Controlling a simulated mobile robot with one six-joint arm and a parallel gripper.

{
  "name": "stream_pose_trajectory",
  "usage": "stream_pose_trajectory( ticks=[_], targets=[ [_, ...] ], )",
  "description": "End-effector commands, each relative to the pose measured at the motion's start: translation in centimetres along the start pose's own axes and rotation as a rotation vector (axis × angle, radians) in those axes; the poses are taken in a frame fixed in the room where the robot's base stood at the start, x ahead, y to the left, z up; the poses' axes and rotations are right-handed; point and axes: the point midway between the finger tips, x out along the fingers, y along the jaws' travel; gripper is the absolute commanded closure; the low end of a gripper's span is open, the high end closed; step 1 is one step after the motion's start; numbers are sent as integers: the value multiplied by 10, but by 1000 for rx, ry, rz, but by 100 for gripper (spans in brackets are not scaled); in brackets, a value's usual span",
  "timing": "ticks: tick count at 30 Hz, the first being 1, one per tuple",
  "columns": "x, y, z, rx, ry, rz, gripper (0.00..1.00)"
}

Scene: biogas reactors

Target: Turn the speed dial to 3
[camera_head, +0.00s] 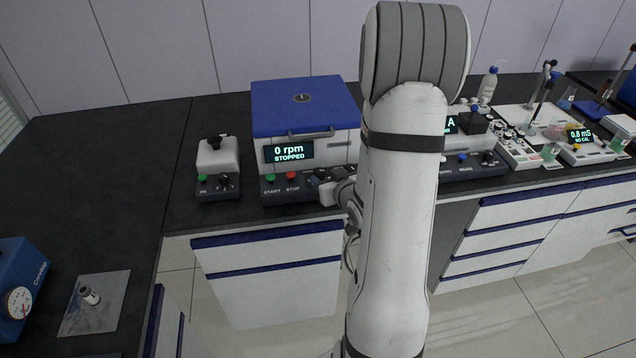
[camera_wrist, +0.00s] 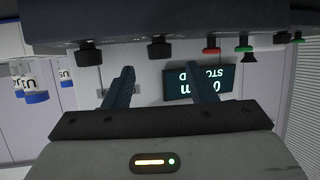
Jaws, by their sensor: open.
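The centrifuge (camera_head: 300,105) has a blue lid, a display reading "0 rpm STOPPED", and green START and red STOP buttons. My gripper (camera_head: 322,188) is at the right part of its front panel, partly hidden by my arm. In the wrist view, which is upside down, my gripper (camera_wrist: 158,72) is open and empty. A black knob (camera_wrist: 160,48) stands between and beyond the fingertips, and another black knob (camera_wrist: 88,53) is to its left. A small mixer (camera_head: 217,158) with a green button also has a dark knob (camera_head: 224,183). I cannot read which knob is the speed dial.
Right of my arm stand another instrument (camera_head: 470,155) with a display, a wash bottle (camera_head: 488,86) and meters. A blue device (camera_head: 20,285) and a grey mat (camera_head: 95,304) with a small vial are at lower left. The left bench top is mostly clear.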

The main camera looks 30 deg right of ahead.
Motion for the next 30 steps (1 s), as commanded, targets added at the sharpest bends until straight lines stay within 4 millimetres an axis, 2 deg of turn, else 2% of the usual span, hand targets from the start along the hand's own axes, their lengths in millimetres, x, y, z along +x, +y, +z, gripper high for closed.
stream_pose_trajectory(
  ticks=[3,10,15,22,30],
  targets=[
    [18,-1,-1,0,-1,-3,49],
    [44,0,-1,1,0,-1,49],
    [52,0,0,1,0,0,49],
    [52,0,0,1,0,1,49],
    [52,1,0,1,0,1,69]
  ],
)
